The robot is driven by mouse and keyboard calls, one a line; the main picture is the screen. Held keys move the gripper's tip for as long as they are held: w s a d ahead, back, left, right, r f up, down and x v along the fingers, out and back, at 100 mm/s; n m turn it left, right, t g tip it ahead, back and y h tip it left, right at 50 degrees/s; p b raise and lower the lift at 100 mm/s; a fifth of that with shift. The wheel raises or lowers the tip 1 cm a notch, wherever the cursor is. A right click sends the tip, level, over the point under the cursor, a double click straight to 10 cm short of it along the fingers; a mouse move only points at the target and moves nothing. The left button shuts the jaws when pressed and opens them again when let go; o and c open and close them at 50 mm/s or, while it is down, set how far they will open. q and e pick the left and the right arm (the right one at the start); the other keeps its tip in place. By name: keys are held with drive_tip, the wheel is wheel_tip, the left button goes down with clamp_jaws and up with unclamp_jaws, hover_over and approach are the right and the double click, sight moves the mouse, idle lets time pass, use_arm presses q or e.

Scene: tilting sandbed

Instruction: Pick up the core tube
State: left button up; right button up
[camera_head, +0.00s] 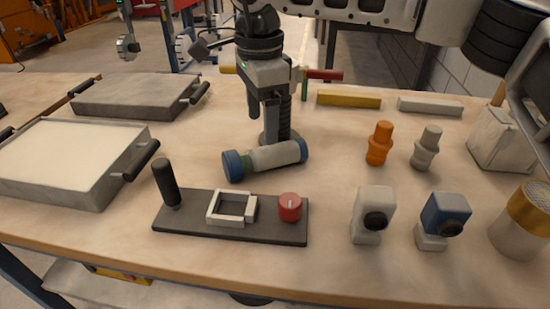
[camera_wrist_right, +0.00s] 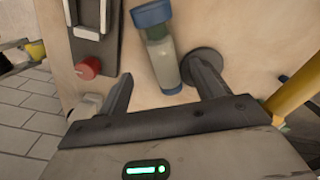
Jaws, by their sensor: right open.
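The core tube (camera_head: 276,157) lies on its side on the wooden table, a pale grey cylinder with blue end caps and a greenish band near the left cap. It also shows in the right wrist view (camera_wrist_right: 162,55), reaching down between the fingers in the picture. My right gripper (camera_head: 268,122) points down just behind the tube in the head view. Its fingers are apart and nothing is held in the right wrist view (camera_wrist_right: 158,72). Whether a finger touches the tube cannot be told. My left gripper is not in view.
A dark fixture plate (camera_head: 230,233) with a black handle, white frame and red knob (camera_head: 290,207) lies in front. A sand tray (camera_head: 140,168) is at left. Orange (camera_head: 380,143) and grey (camera_head: 427,148) pieces stand right. A dark round disc (camera_wrist_right: 203,62) lies beside the tube.

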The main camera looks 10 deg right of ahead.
sight(266, 149)
wheel_tip(266, 149, down, 3)
drive_tip(key=shift+r, duration=0.1)
drive_tip(key=f, duration=0.5)
drive_tip(key=shift+w+d+f+b, duration=0.15)
drive_tip(key=shift+w+d+b, duration=0.05)
drive_tip(key=shift+d+b, duration=0.1)
drive_tip(key=c, duration=1.2)
